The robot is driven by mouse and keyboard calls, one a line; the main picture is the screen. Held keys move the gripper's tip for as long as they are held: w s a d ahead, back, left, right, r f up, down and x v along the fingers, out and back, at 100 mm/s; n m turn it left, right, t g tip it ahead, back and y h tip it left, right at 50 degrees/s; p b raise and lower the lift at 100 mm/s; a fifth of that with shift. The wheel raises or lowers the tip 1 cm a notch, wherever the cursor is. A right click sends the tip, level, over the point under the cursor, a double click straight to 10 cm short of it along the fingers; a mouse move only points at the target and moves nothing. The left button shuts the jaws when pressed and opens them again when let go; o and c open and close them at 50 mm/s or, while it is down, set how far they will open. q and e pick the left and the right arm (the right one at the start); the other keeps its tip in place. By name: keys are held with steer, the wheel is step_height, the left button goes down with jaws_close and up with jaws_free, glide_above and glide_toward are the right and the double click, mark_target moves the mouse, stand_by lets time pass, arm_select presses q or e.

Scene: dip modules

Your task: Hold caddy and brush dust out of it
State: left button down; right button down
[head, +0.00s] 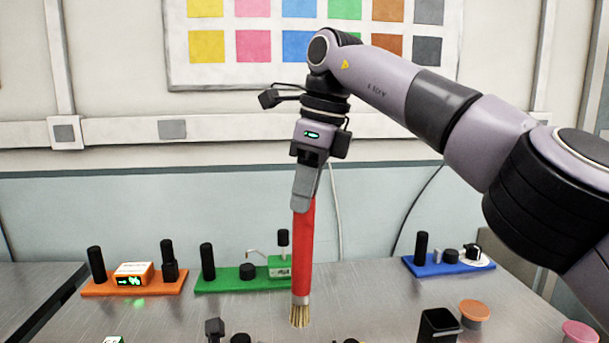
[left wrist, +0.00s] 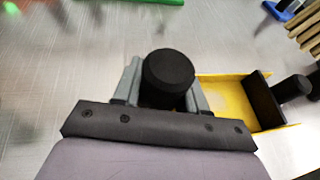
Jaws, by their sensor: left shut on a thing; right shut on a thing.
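My right gripper (head: 306,190) is shut on the red handle of a brush (head: 303,245). The brush hangs nearly upright, its tan bristles pointing down above the table. In the left wrist view, my left gripper (left wrist: 167,92) is shut on a round black post (left wrist: 168,76). A yellow caddy (left wrist: 222,90) with a dark upright block lies just right of the post. The post looks like its handle, but the join is hidden behind my gripper. Only a small yellow bit shows at the bottom edge of the head view. I cannot make out any dust.
Orange (head: 110,289), green (head: 225,283) and blue (head: 450,268) boards with black posts stand along the back of the metal table (head: 370,290). A black open box (head: 438,326) and an orange round-topped item (head: 474,312) are at the front right.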

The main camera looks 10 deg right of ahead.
mark_target(311, 260)
steer(key=w+d+f+m, duration=0.1)
steer(key=d+f+m, duration=0.2)
steer(key=f, duration=0.8)
steer(key=shift+w+f+m+h, duration=0.3)
steer(key=shift+f+m+h, duration=0.1)
steer(key=shift+m, duration=0.6)
steer(key=shift+d+f, duration=0.1)
steer(key=shift+f, duration=0.7)
stand_by(0.5)
steer(key=shift+a+r, duration=0.15)
steer(key=shift+a, duration=0.9)
steer(key=a, duration=0.6)
steer(key=shift+s+f, duration=0.15)
steer(key=shift+f, duration=0.05)
stand_by(0.3)
steer(key=shift+d+r, duration=0.25)
steer(key=shift+d, duration=0.75)
